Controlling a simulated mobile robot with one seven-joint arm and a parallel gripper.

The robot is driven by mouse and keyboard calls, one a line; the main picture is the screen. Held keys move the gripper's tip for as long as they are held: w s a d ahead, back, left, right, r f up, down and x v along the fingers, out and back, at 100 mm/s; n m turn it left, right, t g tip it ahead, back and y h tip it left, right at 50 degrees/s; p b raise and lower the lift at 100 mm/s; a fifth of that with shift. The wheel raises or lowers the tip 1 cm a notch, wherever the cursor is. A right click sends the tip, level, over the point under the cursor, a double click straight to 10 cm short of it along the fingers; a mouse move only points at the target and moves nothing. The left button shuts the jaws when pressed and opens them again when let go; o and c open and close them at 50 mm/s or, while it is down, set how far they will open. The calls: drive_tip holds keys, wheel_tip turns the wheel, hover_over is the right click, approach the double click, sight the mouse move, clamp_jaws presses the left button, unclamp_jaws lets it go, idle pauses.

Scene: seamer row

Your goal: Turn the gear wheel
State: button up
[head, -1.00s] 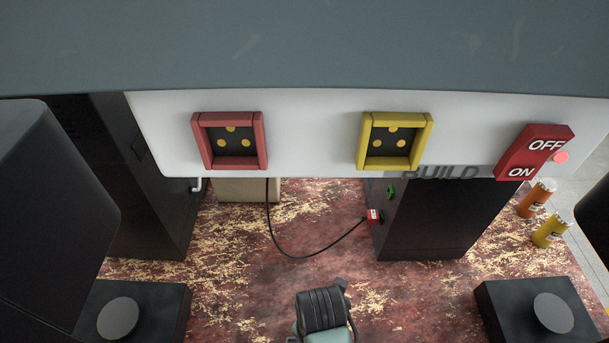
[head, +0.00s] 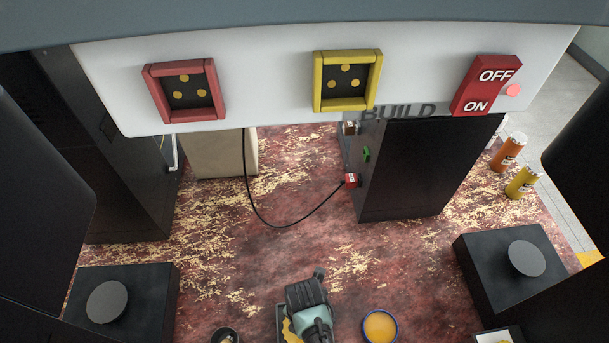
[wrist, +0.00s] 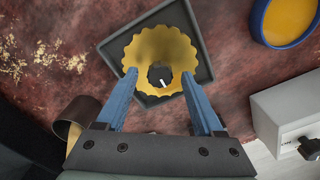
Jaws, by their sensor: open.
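The yellow gear wheel (wrist: 160,58) lies on a dark square plate (wrist: 207,70) in the wrist view. A dark hub with a white mark sits at its middle. My gripper (wrist: 160,76) is open, with its two blue fingers apart over the near part of the wheel, one on each side of the hub. Nothing is held between them. I cannot tell whether the fingertips touch the wheel. In the head view a small part of the gear wheel (head: 290,331) shows beside my arm, which hides the rest.
A blue-rimmed dish with yellow contents (head: 380,327) lies right of the wheel. A grey box with a knob (wrist: 290,115) is at the wrist view's right, and a brownish cup (wrist: 76,118) at its lower left. Black blocks with round knobs (head: 107,302) (head: 527,258) flank the floor.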

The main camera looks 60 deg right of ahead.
drive_tip(key=shift+f, duration=0.1)
clamp_jaws()
idle(0.3)
